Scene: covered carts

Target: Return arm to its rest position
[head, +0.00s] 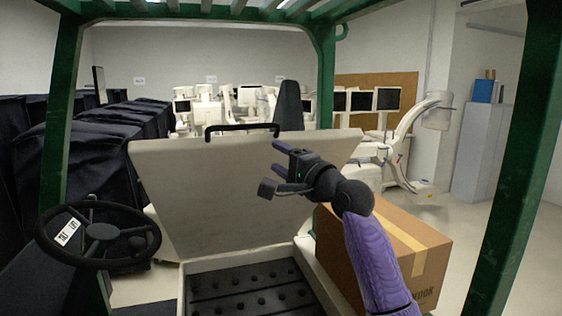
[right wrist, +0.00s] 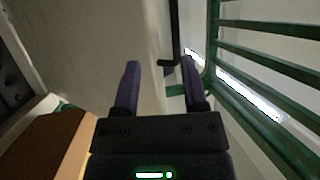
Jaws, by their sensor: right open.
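My right arm comes in from the lower right in the head view, raised in front of a tilted cream panel with a black handle. My right gripper (head: 277,158) points left, near the panel's upper edge and below the right end of the handle (head: 242,128). Its two purple fingers are apart with nothing between them, as the right wrist view also shows (right wrist: 159,64). The handle appears there as a dark bar (right wrist: 174,35) beyond the fingertips; I see no contact. My left arm and left gripper are not in view.
A cardboard box (head: 425,270) stands behind my right forearm. Green posts (head: 62,120) and an overhead green frame surround the view. A black steering wheel (head: 98,232) is at left. A dark studded floor (head: 245,290) lies below the panel (head: 200,190). Black-covered carts (head: 110,150) stand left.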

